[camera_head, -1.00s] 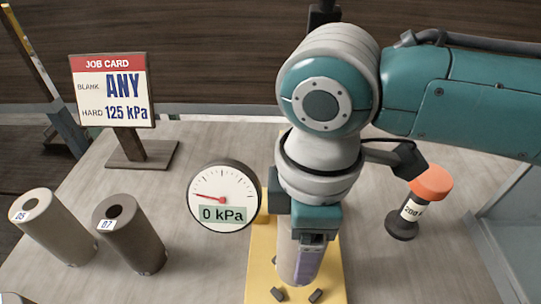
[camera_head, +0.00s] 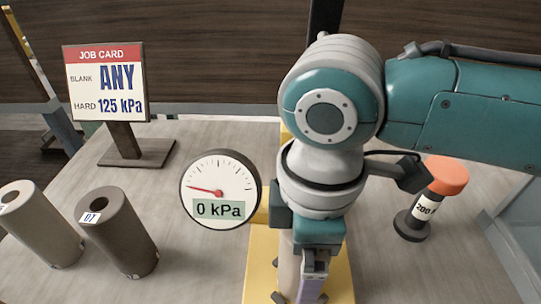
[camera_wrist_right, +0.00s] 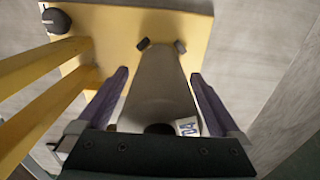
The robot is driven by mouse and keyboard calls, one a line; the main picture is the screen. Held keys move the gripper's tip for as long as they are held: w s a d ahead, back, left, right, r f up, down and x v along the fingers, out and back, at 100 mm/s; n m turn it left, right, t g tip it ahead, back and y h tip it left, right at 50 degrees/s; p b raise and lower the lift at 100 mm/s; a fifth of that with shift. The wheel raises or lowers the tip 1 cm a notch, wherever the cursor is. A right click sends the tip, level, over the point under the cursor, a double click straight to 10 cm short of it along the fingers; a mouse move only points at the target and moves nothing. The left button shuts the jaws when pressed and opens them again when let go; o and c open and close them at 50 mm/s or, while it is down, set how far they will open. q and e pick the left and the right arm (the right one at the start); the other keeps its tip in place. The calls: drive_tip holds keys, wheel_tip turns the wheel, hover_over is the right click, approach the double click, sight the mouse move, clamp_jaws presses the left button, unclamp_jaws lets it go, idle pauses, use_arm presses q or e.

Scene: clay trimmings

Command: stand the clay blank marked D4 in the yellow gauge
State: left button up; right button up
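The yellow gauge (camera_head: 261,262) has a round dial (camera_head: 219,192) reading 0 kPa. Its yellow base also shows in the right wrist view (camera_wrist_right: 112,38). A grey-beige clay blank (camera_wrist_right: 160,88) stands on that base, its foot by two small dark stops. Its small label is turned and seems to read D4. My right gripper (camera_wrist_right: 160,78) is open around it, with a purple finger on each side and a gap visible at both. In the head view the right gripper (camera_head: 312,285) hides most of the blank (camera_head: 287,272). My left gripper is not in view.
Two other blanks stand at the left: a pale one (camera_head: 42,228) and a darker one marked 07 (camera_head: 122,238). A job card (camera_head: 106,84) reads ANY, 125 kPa. An orange-topped black weight (camera_head: 446,178) stands right of the gauge.

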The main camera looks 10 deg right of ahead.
drive_tip(key=shift+r, duration=0.1)
wheel_tip(320, 180, up, 6)
drive_tip(key=shift+r+p, duration=0.25)
drive_tip(key=shift+p, duration=0.45)
drive_tip(key=shift+r, duration=0.6)
